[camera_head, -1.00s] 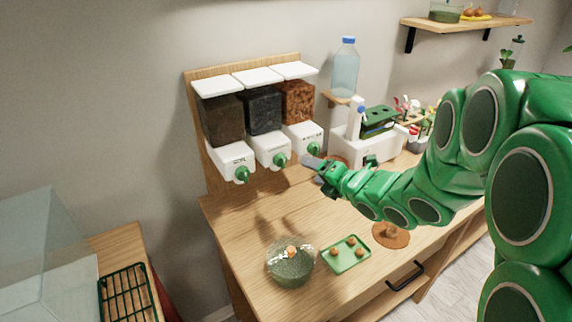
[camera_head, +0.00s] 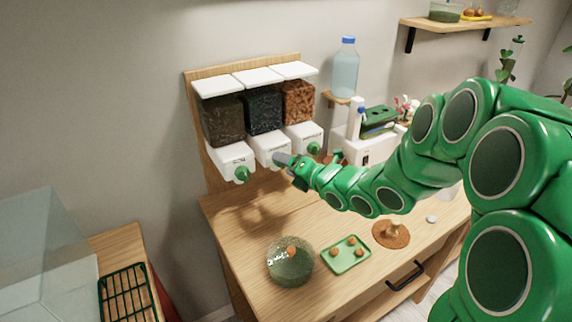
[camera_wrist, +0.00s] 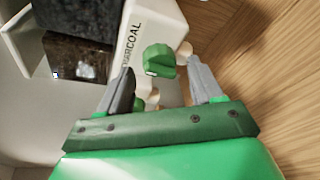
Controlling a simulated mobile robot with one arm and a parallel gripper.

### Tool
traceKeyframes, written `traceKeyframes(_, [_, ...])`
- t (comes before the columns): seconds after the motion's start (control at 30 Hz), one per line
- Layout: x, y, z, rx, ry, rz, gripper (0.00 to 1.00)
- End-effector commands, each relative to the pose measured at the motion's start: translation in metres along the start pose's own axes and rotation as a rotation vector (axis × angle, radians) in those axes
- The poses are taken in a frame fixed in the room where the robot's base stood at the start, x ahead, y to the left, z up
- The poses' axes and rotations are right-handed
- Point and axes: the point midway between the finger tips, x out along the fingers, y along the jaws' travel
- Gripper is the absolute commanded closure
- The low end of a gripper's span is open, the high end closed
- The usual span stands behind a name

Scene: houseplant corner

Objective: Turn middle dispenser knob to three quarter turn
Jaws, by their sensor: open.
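The middle dispenser (camera_head: 266,141) hangs on the wooden wall board, with dark contents and a white lower body. Its lettering, partly hidden, ends in "ARCOAL" in the wrist view. Its green knob (camera_wrist: 158,60) shows there just ahead of and between the fingertips. I cannot tell if they touch it. A white mark sits on the knob's lower edge. My gripper (camera_head: 282,159) is open in front of the middle dispenser and hides its knob in the head view. The gripper (camera_wrist: 160,72) has one finger on each side of the knob in the wrist view.
The left dispenser (camera_head: 232,158) and right dispenser (camera_head: 304,136) flank closely, with green knobs. Below stand a glass bowl (camera_head: 290,268), a green tray (camera_head: 346,262) with small brown balls, and a brown round mat (camera_head: 391,240). A bottle (camera_head: 345,72) stands right of the board.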

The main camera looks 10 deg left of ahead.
Motion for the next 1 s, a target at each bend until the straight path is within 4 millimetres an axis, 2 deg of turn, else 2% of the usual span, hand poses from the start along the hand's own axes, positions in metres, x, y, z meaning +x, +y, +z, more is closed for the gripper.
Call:
traceKeyframes(0.17, [0.0070, 0.0002, 0.0003, 0.002, -0.001, 0.001, 0.35])
traceKeyframes(0.47, [0.0080, 0.0000, 0.0006, 0.001, -0.001, -0.001, 0.35])
traceKeyframes(0.83, [0.0079, -0.0003, 0.0005, 0.001, -0.001, -0.001, 0.89])
traceKeyframes(1.0, [0.0078, -0.0006, 0.0006, 0.008, -0.001, 0.000, 0.89])
